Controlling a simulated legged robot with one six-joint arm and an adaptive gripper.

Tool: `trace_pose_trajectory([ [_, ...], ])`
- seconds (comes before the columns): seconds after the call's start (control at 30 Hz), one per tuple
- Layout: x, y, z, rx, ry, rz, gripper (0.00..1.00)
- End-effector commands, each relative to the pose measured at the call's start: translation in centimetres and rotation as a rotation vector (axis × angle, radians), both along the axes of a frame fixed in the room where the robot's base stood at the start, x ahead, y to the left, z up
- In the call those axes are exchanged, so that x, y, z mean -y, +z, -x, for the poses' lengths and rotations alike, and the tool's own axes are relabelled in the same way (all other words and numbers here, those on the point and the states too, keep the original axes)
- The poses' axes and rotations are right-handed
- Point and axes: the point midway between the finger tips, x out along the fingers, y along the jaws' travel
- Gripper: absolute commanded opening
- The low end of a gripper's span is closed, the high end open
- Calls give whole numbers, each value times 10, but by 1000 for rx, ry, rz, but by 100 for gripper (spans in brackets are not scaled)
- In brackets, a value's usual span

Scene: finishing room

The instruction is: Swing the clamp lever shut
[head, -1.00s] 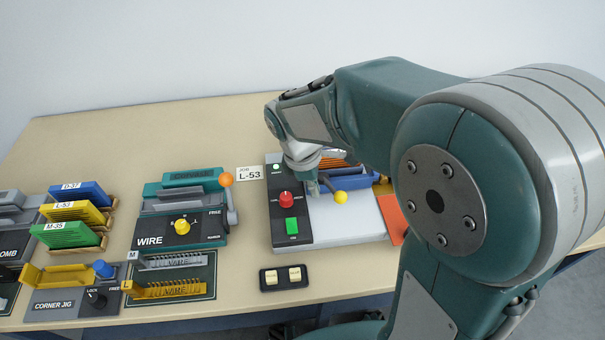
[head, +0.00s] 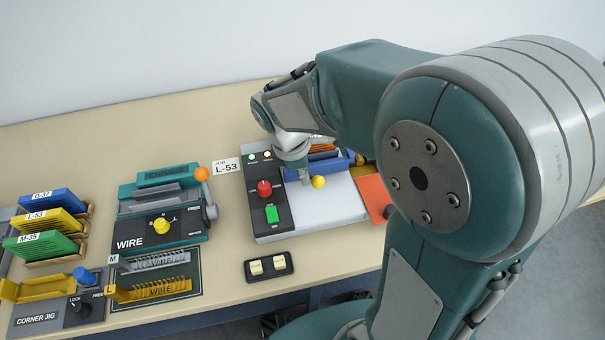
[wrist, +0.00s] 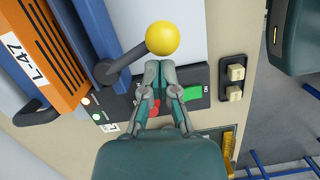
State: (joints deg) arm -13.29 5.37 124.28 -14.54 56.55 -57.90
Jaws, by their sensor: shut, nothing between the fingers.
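The clamp lever is a dark grey arm (wrist: 126,60) with a yellow ball knob (wrist: 162,38). It reaches from a pivot beside a blue holder (wrist: 92,35) over the pale plate. The knob also shows in the head view (head: 318,182). My gripper (wrist: 160,64) is shut and empty, its fingertips just beside the knob and the lever's outer end; I cannot tell if they touch. In the head view my gripper (head: 305,178) points down left of the knob and hides most of the lever arm.
An orange block labelled L-47 (wrist: 45,55) sits by the blue holder. A dark panel (head: 259,220) has a red knob (head: 264,188) and green button (head: 271,214). A wire station (head: 160,215) with an orange-knobbed lever (head: 202,174) stands left. A two-switch box (head: 268,266) lies in front.

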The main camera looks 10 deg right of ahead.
Motion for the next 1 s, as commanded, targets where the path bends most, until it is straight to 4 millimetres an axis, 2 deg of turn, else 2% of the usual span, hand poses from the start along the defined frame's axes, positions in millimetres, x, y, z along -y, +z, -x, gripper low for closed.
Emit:
trace_pose_trajectory([
  [0.57,8,0,0,0,114,0,0],
  [0.77,14,0,-1,1,228,0,0],
  [1.0,27,0,-5,1,444,0,0],
])
